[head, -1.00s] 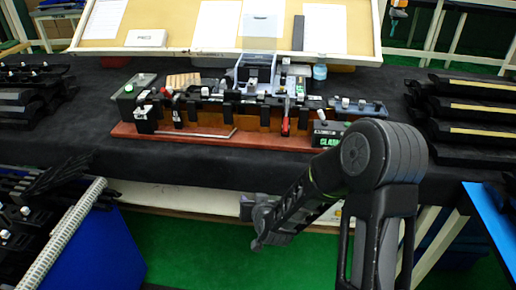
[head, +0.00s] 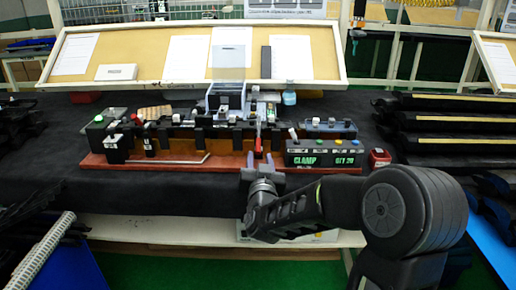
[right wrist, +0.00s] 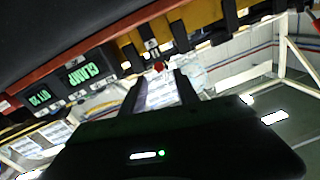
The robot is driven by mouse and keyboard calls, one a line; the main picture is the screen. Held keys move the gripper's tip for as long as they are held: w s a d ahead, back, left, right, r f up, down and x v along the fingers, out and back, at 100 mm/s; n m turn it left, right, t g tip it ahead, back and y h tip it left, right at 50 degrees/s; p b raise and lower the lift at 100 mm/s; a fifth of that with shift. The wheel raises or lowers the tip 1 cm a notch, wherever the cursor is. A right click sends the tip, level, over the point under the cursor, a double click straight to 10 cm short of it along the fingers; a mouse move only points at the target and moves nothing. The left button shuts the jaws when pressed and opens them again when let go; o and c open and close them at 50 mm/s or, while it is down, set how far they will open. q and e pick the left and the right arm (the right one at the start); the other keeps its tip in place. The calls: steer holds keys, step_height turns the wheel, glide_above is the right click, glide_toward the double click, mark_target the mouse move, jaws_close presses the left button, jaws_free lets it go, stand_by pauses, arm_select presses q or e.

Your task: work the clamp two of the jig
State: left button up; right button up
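The jig (head: 190,155) is a long red-brown base with a row of black clamps and blocks, on the black table. A clamp with a red handle (head: 258,140) stands near its middle, handle upright; another red-tipped handle (head: 137,119) is at the left end. I cannot read which is clamp two. My right gripper (head: 262,168) is in front of the middle clamp, near the base's front edge. In the right wrist view its fingers (right wrist: 158,88) are apart and empty, with a red tip (right wrist: 158,66) showing beyond them. My left gripper is not in view.
A display box (head: 325,155) with green letters reading CLAMP stands on the right of the jig. A small red box (head: 380,158) is beside it. Black trim parts (head: 450,120) are stacked at the right. A tilted board (head: 330,68) stands behind.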

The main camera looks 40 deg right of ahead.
mark_target(259, 151)
steer(key=shift+w, duration=0.1)
steer(key=p+x, duration=0.1)
steer(key=x, duration=0.6)
steer(key=shift+w+d, duration=0.25)
jaws_close()
stand_by(1.2)
